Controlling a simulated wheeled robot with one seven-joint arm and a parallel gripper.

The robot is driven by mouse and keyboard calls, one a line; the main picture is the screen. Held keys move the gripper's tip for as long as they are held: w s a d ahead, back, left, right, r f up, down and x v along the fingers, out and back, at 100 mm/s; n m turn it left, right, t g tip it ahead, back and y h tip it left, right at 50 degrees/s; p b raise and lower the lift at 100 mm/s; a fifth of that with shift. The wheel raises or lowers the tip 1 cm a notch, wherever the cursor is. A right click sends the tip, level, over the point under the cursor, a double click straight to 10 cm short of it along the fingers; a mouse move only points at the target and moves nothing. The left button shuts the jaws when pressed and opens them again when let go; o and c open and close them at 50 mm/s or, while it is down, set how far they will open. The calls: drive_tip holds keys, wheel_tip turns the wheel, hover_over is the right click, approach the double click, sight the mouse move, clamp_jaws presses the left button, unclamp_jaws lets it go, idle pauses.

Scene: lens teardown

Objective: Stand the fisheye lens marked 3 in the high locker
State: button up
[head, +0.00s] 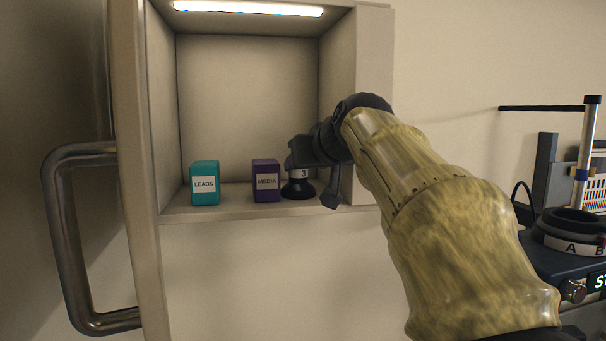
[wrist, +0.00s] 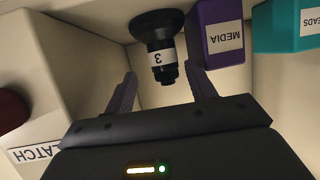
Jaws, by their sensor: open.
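The fisheye lens marked 3 (head: 298,186) stands upright on the floor of the high locker (head: 250,207), just right of the purple MEDIA box. In the wrist view the lens (wrist: 158,40), black with a white 3 label, appears upside down. Its narrow end lies between the spread fingers of my gripper (wrist: 165,88), with gaps visible on both sides. My gripper is open. In the head view my gripper (head: 316,172) reaches into the locker from the right and hides part of the lens.
A purple MEDIA box (head: 266,181) and a teal LEADS box (head: 204,184) stand left of the lens. The locker door with a large metal handle (head: 62,235) is open at left. A black device with a ring marked A and B (head: 570,245) is at right.

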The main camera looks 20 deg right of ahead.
drive_tip(key=b+v, duration=0.1)
drive_tip(key=v, duration=0.6)
drive_tip(key=shift+s+d+b, duration=0.2)
drive_tip(key=shift+s+b, duration=0.15)
drive_tip(key=shift+a+r, duration=0.1)
drive_tip(key=shift+r, duration=0.05)
drive_tip(key=shift+c, duration=0.3)
idle(0.5)
